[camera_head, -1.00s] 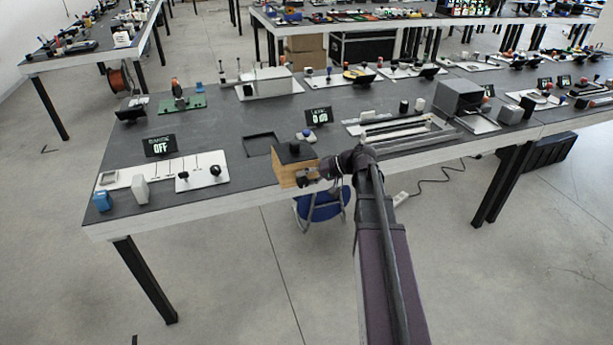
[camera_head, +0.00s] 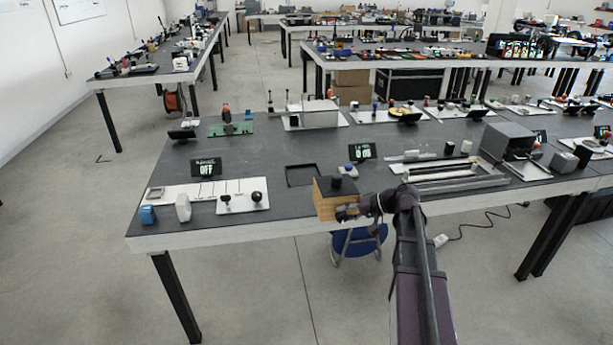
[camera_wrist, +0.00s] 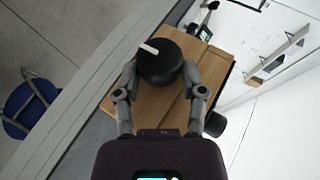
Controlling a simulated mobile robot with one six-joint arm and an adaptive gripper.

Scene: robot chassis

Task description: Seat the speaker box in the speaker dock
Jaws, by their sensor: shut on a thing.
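The speaker box (camera_head: 324,203) is a light-brown wooden box with a black top, at the table's front edge in the head view. My gripper (camera_head: 346,214) is at its front right side. In the wrist view the fingers of my gripper (camera_wrist: 160,80) close around a black round knob (camera_wrist: 160,64) on the brown box (camera_wrist: 146,101). The speaker dock (camera_head: 287,176) looks like a dark square frame on the table, just behind and left of the box in the head view. The box is outside the frame. Whether it touches the table is hard to tell.
A small display (camera_head: 362,151) stands behind the box. A white panel with a black knob (camera_head: 256,197) lies left of the dock. A silver railed tray (camera_head: 450,180) lies to the right. A blue stool (camera_head: 358,243) is under the front edge. The tabletop behind the dock is clear.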

